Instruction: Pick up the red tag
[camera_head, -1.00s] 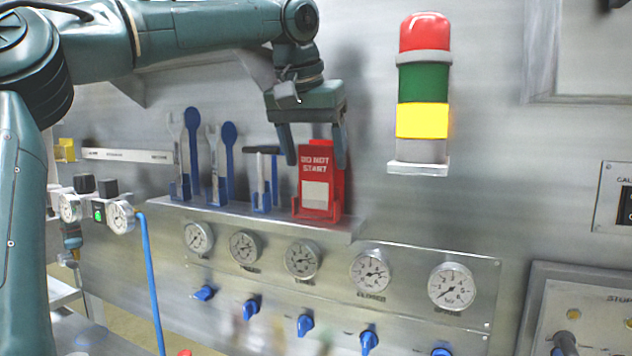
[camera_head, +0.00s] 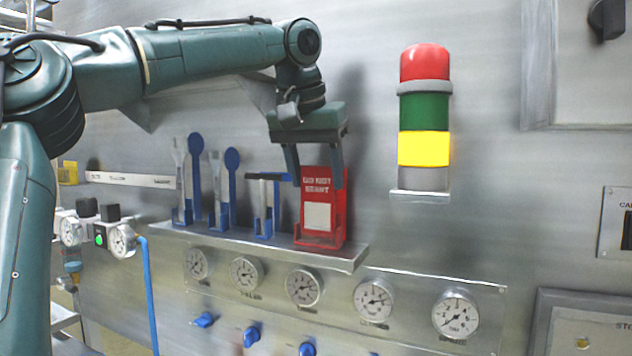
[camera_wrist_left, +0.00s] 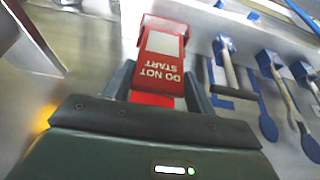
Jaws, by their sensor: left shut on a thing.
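The red tag (camera_head: 317,192) with white lettering and a pale label stands upright in a red holder at the right end of a metal shelf. In the left wrist view the red tag (camera_wrist_left: 158,68) reads "DO NOT START" upside down. My left gripper (camera_head: 317,182) comes from above with one finger on each side of the tag's upper part and is shut on it. In the left wrist view its fingers (camera_wrist_left: 157,88) flank the tag's near end. The tag's lower end is hidden in the holder. My right gripper is not in view.
Blue and white brushes and scoops (camera_head: 205,180) and a black-topped tool (camera_head: 265,200) stand left of the tag on the shelf (camera_head: 270,247). A signal tower (camera_head: 425,120) is mounted to the right. Gauges (camera_head: 304,287) and blue valves sit below.

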